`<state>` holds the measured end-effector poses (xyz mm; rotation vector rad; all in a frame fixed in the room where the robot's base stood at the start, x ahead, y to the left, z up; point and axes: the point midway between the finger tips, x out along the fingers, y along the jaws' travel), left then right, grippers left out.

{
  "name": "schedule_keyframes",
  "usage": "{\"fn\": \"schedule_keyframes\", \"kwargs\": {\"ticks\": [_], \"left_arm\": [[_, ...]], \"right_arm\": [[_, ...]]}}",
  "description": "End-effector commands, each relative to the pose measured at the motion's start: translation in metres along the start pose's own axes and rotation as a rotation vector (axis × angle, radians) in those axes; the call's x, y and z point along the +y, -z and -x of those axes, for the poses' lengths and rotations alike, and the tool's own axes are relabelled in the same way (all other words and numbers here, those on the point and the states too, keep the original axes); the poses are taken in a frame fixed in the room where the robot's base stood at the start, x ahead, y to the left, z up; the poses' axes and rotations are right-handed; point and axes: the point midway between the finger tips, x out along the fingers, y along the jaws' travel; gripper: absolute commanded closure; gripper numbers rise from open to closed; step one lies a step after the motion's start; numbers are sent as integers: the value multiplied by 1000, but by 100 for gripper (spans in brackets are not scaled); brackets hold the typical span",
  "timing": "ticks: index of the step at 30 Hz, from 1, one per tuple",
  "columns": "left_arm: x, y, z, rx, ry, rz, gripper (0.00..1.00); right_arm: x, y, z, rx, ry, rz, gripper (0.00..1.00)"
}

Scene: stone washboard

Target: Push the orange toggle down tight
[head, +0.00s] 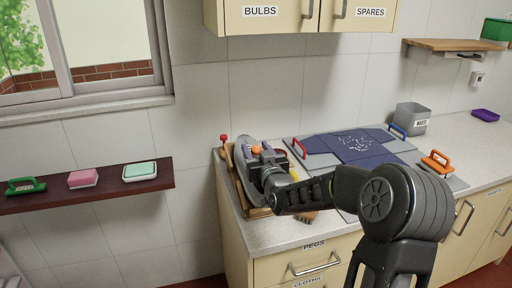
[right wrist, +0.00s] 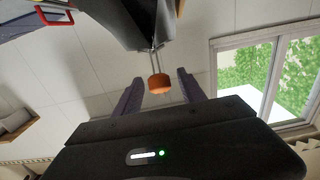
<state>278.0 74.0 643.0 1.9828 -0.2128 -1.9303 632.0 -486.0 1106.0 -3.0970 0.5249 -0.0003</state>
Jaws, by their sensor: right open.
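The orange toggle (right wrist: 158,83) is a rounded orange knob on thin metal rods coming from a dark grey body (right wrist: 135,22) in the right wrist view. In the head view the orange toggle (head: 256,150) shows as a small orange spot at the counter's left end. My right gripper (right wrist: 160,86) is open, its two fingers apart on either side of the knob. In the wrist view I cannot tell how far the fingertips are from the knob in depth. In the head view my right gripper (head: 263,153) and arm hide part of the wood-framed grey stone board (head: 240,175). My left gripper is not in view.
A red-knobbed post (head: 223,139) stands at the board's left. A grey panel with a dark blue cloth (head: 360,146), red and blue handles, and an orange-handled tool (head: 436,162) lie to the right. A grey bin (head: 411,117) stands behind.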

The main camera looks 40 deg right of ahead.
Motion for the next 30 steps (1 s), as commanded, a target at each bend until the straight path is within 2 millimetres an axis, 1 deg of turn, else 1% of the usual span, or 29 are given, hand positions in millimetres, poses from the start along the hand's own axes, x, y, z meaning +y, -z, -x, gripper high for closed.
{"fn": "schedule_keyframes", "kwargs": {"ticks": [7, 24, 30], "left_arm": [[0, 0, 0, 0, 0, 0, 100], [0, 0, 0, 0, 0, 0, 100], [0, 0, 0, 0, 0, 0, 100]], "right_arm": [[0, 0, 0, 0, 0, 0, 53], [0, 0, 0, 0, 0, 0, 100], [0, 0, 0, 0, 0, 0, 100]]}}
